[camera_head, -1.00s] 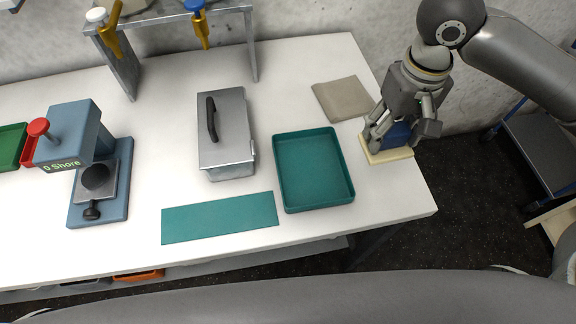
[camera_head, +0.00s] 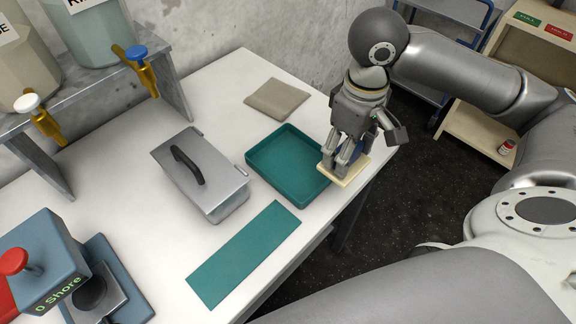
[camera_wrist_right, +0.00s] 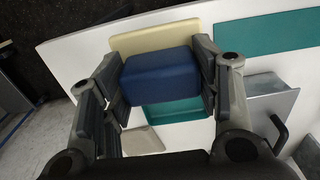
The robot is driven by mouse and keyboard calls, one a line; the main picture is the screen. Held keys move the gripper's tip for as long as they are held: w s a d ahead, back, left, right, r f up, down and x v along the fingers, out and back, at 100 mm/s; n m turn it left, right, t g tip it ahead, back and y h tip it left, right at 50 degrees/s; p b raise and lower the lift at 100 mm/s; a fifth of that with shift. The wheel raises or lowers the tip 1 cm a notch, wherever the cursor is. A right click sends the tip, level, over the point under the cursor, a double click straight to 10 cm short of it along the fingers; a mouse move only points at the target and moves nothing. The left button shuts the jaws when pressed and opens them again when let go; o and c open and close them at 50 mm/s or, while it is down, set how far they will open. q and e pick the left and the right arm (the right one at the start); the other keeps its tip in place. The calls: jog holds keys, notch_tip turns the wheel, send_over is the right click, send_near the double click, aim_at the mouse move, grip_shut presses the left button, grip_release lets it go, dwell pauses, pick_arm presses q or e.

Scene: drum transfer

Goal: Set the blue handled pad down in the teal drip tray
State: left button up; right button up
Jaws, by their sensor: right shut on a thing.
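The handled pad shows as a cream base (camera_head: 349,177) with a blue block handle (camera_wrist_right: 157,75) on top. My right gripper (camera_head: 343,160) is shut on the blue handle, with its fingers on both sides of it in the right wrist view. The teal drip tray (camera_head: 262,180) lies empty on the white table. The pad is at the tray's right side in the head view and covers part of its rim. I cannot tell whether the pad touches the table or hangs just above it. My left gripper is not in view.
A teal mat (camera_head: 243,256) lies in front of the tray. A metal box with a black handle (camera_head: 187,166) stands to its left, and a folded beige cloth (camera_head: 277,99) lies behind. The table's right edge is close to the pad. A Shore tester (camera_head: 45,262) stands at lower left.

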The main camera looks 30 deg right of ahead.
jog(key=w+a+f, duration=0.1)
jog(key=w+f, duration=0.2)
jog(key=w, duration=0.1)
jog(key=w+a+f+p, duration=0.1)
jog(key=w+f, duration=0.2)
jog(key=w, duration=0.1)
jog(key=w+a+f, duration=0.2)
jog(key=w+f, duration=0.1)
jog(key=w, duration=0.1)
jog(key=shift+w+a+f, duration=0.1)
jog(key=shift+f, duration=0.05)
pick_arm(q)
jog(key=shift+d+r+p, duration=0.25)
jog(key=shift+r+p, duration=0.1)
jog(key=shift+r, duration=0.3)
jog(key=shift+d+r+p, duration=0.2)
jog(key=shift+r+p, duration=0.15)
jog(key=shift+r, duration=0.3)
pick_arm(e)
jog(key=shift+w+f, duration=0.1)
jog(key=shift+f, duration=1.65)
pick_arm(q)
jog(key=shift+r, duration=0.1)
pick_arm(e)
jog(key=shift+f, duration=0.1)
jog(key=o, duration=1.1)
